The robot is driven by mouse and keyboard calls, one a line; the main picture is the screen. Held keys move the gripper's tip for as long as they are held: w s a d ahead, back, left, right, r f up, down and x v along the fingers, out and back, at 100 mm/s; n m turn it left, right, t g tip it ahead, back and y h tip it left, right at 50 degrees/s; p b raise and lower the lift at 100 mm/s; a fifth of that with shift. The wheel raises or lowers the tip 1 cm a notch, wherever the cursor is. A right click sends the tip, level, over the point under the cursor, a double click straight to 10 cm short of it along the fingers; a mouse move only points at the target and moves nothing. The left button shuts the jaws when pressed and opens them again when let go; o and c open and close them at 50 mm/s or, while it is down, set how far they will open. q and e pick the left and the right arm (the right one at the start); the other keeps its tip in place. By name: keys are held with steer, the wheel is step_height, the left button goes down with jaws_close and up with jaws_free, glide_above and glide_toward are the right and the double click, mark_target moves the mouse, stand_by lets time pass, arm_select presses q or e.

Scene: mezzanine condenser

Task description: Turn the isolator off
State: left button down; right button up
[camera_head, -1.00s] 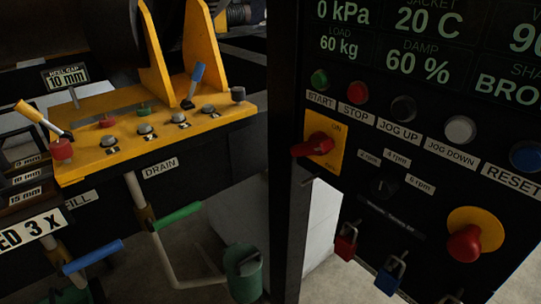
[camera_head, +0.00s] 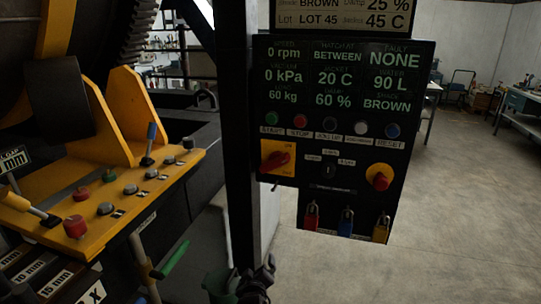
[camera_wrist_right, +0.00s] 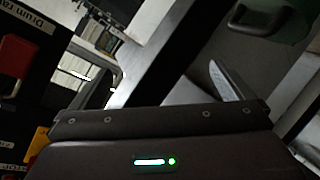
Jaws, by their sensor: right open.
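The isolator's red handle (camera_head: 276,161) sits on a yellow plate (camera_head: 290,175) at the lower left of the black control panel. The handle looks slanted, its lower end toward the left; I cannot tell its exact setting. My right gripper (camera_head: 262,274) is dark and small at the bottom of the head view, below the isolator and apart from it. It is open and empty. In the right wrist view one pale finger (camera_wrist_right: 225,82) shows in front of the gripper body, and the isolator is not clearly seen. My left gripper is not in view.
A dark post (camera_head: 238,140) stands just left of the panel. A red knob on a yellow disc (camera_head: 379,177), push buttons and hanging padlocks (camera_head: 346,222) crowd the panel. The yellow lever console (camera_head: 130,190) is at left. Open floor (camera_head: 450,210) lies to the right.

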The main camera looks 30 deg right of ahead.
steer(key=w+d+r+m+h+p, duration=0.1)
steer(key=w+d+r+h, duration=0.1)
steer(key=r, duration=0.7)
steer(key=w+d+r+m+h+p, duration=0.1)
steer(key=w+r, duration=0.1)
steer(key=r, duration=0.8)
steer(key=m+h, duration=0.3)
glide_toward(272, 166)
steer(key=x, duration=0.2)
steer(key=p+x, duration=0.3)
steer(key=x, duration=0.4)
steer(key=shift+d+r+p, duration=0.15)
steer(key=shift+d+p, duration=0.05)
steer(key=shift+p, duration=0.15)
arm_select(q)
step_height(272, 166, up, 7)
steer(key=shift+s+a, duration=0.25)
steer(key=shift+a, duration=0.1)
arm_select(e)
steer(key=shift+w+d, duration=0.3)
steer(key=shift+d, duration=0.05)
steer(key=c, duration=0.7)
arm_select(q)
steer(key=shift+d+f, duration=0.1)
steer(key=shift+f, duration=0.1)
